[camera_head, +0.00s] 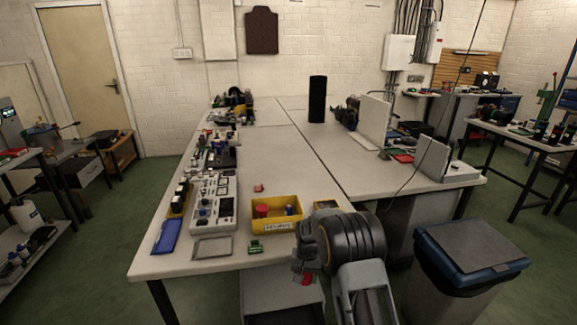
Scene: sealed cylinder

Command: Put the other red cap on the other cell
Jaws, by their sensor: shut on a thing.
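My gripper (304,273) is at the lower middle, in front of the table's near edge, shut on a small red piece that looks like a red cap (307,280). The fingers and wrist hide part of it. A yellow bin (277,227) with a white label stands on the table just behind my gripper. Another small red piece (259,188) lies on the table behind the bin.
A grey tray of parts (227,207), a blue case (166,236), a grey frame (212,248) and a small green part (255,246) lie left of the bin. A dark bin with a blue rim (470,258) stands at right. The table's middle (310,175) is clear.

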